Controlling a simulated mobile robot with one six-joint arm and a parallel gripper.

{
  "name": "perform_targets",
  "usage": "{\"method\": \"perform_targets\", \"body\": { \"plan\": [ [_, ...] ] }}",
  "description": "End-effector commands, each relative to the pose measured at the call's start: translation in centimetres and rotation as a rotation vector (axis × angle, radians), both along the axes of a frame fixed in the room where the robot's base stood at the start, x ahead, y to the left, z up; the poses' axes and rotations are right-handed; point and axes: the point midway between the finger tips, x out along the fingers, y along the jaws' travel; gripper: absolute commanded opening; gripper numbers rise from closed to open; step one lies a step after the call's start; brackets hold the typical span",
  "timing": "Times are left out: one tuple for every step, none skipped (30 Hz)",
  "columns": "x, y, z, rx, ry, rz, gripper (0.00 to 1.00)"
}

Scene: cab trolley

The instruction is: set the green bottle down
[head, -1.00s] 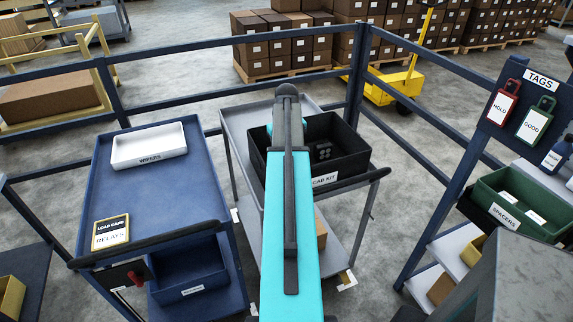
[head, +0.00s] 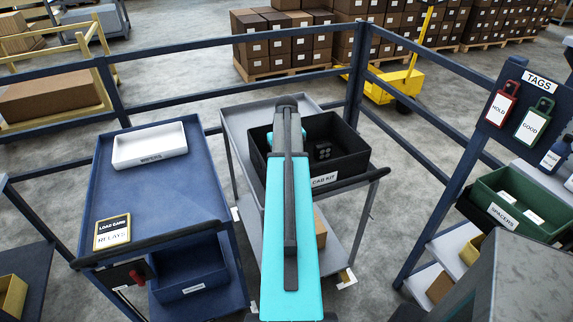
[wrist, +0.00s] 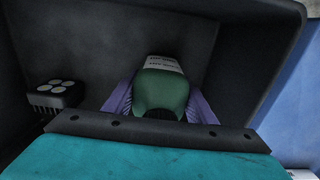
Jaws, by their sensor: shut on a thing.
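The green bottle (wrist: 160,92) shows in the wrist view, with a white label at its far end and a dark part at its near end. My gripper (wrist: 160,104) is shut on it, one purple finger at each side. Both are over or inside the black CAB KIT bin (wrist: 235,70); I cannot tell if the bottle touches the floor of the bin. In the head view the bin (head: 348,165) stands on the grey trolley (head: 240,118). My arm hides the bottle and gripper there.
A dark block with several round grey tops (wrist: 54,93) sits in the bin, left of the bottle in the wrist view. A blue trolley (head: 150,195) with a white tray (head: 150,147) stands left. A rack with a green SPACERS bin (head: 497,208) is at right. Blue rails (head: 220,95) run behind.

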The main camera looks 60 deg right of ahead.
Motion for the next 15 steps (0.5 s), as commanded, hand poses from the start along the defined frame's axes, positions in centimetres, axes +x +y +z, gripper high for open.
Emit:
{"method": "perform_targets", "body": {
  "plan": [
    [0.01, -0.02, 0.09, -0.001, -0.001, 0.000, 0.05],
    [0.01, -0.02, 0.07, -0.001, -0.001, 0.000, 0.05],
    [0.01, -0.02, 0.01, -0.001, -0.001, 0.000, 0.05],
    [0.01, -0.02, -0.05, -0.001, -0.001, 0.000, 0.05],
    [0.01, -0.02, -0.11, -0.001, -0.001, 0.000, 0.05],
    [0.01, -0.02, -0.19, -0.001, -0.001, 0.000, 0.05],
    [-0.01, -0.01, -0.27, 0.000, 0.000, 0.000, 0.52],
    [-0.01, -0.01, -0.23, 0.000, 0.000, 0.000, 0.57],
    [-0.01, -0.01, -0.22, 0.000, 0.000, 0.000, 0.64],
    [-0.01, -0.01, -0.22, 0.000, 0.000, 0.000, 0.69],
    [-0.01, -0.01, -0.22, 0.000, 0.000, 0.000, 0.69],
    [-0.01, -0.01, -0.22, 0.000, 0.000, 0.000, 0.69],
    [-0.01, -0.01, -0.22, 0.000, 0.000, 0.000, 0.69],
    [-0.01, -0.01, -0.22, 0.000, 0.000, 0.000, 0.69],
    [-0.01, -0.02, -0.22, 0.000, 0.000, 0.000, 0.69]
  ]
}}
